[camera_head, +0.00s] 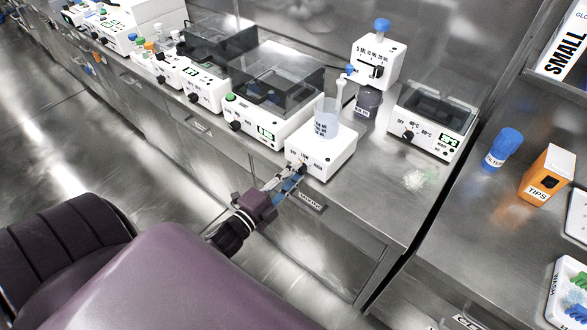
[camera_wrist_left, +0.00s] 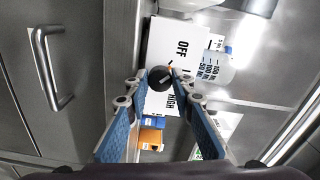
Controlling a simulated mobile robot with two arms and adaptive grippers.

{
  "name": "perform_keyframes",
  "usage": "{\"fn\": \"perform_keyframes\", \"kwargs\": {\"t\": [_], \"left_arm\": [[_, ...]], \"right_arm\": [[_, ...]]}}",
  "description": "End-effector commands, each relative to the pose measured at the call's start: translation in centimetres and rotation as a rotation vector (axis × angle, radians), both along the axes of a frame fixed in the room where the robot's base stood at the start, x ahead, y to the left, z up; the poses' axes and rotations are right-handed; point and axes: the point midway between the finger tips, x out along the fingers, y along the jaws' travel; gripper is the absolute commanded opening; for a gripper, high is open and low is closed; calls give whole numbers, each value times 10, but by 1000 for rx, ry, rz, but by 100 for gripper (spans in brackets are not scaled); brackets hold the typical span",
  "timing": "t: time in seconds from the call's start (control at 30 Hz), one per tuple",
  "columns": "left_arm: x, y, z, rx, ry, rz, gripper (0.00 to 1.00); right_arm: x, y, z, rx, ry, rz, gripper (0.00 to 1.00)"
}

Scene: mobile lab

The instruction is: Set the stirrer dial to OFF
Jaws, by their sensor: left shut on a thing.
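The stirrer (camera_head: 318,157) is a white box near the bench's front edge, with a beaker (camera_head: 326,122) of clear liquid on top. Its round black dial (camera_wrist_left: 159,79) shows on the front face in the left wrist view, between the labels OFF and HIGH. A thin pale mark crosses the dial; its exact setting is hard to read. My left gripper (camera_head: 297,171) is at the stirrer's front, its blue fingers either side of the dial and shut on it. In the head view the fingertips mostly hide the dial. My right gripper is not in view.
A lidded device (camera_head: 270,88) stands left of the stirrer, a dispenser (camera_head: 378,60) behind it, and a heater block (camera_head: 433,121) to the right. A blue filter bottle (camera_head: 502,148) and orange tips box (camera_head: 546,175) stand on the right bench.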

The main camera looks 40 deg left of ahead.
Motion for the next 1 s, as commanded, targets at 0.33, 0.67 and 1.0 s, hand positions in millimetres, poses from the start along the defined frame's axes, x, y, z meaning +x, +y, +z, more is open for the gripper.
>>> {"fn": "perform_keyframes", "kwargs": {"t": [0.33,0.67,1.0], "left_arm": [[0,0,-1,-192,17,0,0],[0,0,-2,-252,22,0,0],[0,0,-2,-254,22,0,0]], "right_arm": [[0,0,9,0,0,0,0],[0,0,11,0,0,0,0],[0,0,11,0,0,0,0]]}}
